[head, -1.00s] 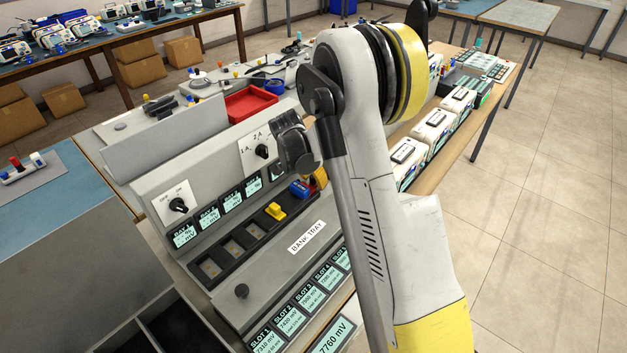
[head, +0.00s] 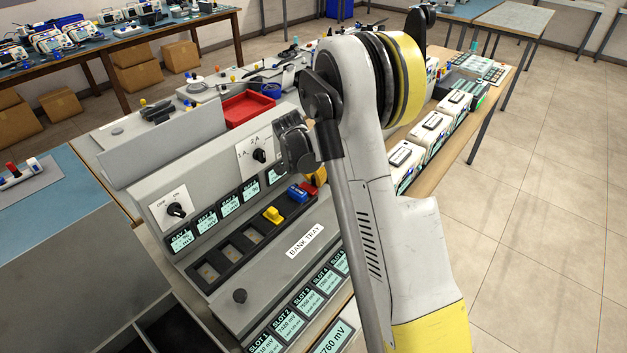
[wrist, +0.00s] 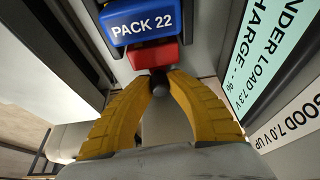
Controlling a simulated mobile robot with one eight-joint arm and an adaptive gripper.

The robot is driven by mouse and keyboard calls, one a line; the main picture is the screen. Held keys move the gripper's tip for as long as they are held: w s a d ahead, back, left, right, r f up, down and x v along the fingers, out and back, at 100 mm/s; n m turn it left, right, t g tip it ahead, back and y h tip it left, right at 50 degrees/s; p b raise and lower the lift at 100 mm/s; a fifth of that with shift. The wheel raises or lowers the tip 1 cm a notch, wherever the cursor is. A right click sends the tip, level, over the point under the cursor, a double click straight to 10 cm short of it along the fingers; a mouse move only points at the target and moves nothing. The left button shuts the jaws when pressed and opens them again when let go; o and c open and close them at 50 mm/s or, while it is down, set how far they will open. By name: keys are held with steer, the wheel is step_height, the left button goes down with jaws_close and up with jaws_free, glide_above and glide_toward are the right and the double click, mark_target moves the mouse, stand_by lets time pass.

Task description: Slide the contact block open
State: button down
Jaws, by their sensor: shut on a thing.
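The red contact block (wrist: 152,56) is in the wrist view, right against the blue pack marked PACK 22 (wrist: 142,22). A dark round knob (wrist: 158,84) sits at the block's near side. My gripper (wrist: 160,76) has its yellow fingertips closed around this knob. In the head view the blue pack (head: 297,194) and the red block (head: 308,188) are at the right end of the dark bay row. My gripper there (head: 319,175) is mostly hidden behind my arm.
A yellow piece (head: 272,214) sits in the bay row (head: 226,258), left of the blue pack. Bay displays (head: 205,220) stand behind it, and the bank tray (head: 285,258) lies in front. A lit test panel (wrist: 270,60) is close on the right in the wrist view.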

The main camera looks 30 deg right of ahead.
steer(key=c, duration=1.3)
jaws_free()
steer(key=v, duration=1.2)
steer(key=shift+d, duration=0.1)
